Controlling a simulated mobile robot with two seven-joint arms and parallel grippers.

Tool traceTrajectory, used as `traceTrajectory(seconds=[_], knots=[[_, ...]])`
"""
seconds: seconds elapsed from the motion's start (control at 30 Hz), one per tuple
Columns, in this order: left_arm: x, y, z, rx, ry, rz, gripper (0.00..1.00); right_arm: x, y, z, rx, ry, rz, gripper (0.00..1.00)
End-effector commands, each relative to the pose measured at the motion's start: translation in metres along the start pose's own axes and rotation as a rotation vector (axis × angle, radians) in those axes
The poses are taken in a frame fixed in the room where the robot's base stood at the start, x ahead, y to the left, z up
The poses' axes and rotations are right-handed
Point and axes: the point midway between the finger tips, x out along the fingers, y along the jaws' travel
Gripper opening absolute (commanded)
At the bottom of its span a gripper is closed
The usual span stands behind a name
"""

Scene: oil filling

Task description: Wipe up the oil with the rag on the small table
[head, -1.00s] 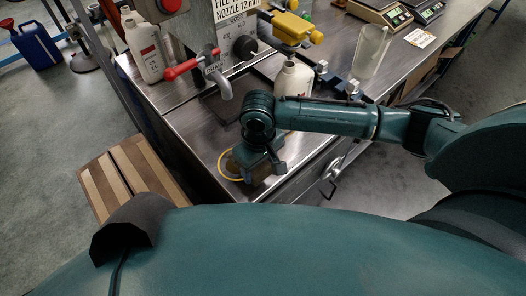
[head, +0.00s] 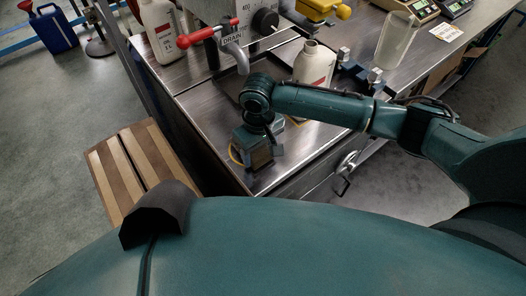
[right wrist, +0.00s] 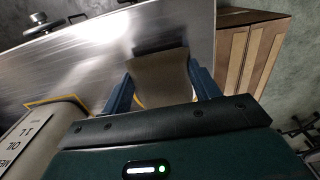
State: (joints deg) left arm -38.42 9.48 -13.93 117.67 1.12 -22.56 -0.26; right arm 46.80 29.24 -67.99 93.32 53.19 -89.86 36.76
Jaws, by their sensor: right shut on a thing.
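My right gripper (head: 258,146) is low over the near left corner of the steel bench. It is shut on a brownish rag (head: 261,159). In the right wrist view the rag (right wrist: 160,75) hangs between the two blue fingers, against the bench top. Whether it touches the steel is hard to tell. The small slatted wooden table (head: 128,170) stands left of the bench, and its visible top is bare. A yellow curved line (head: 235,155) shows beside the gripper; I cannot make out the oil itself, which the gripper and rag may hide. My left gripper is not in view.
A white oil bottle with a red label (head: 316,64) stands open on the bench behind my right forearm. A drain spout with a red handle (head: 205,34) hangs over a dark recessed tray. A clear jug (head: 397,40) stands farther right. Another bottle (head: 160,30) stands at back left.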

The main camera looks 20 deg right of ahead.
Motion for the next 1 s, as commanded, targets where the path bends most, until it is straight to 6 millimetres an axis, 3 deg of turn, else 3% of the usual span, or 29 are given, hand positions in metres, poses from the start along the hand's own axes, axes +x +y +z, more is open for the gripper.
traceTrajectory(seconds=[1.0], knots=[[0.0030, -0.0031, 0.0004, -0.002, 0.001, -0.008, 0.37, 0.0094, 0.0001, -0.0009, 0.001, 0.000, 0.000, 0.43]])
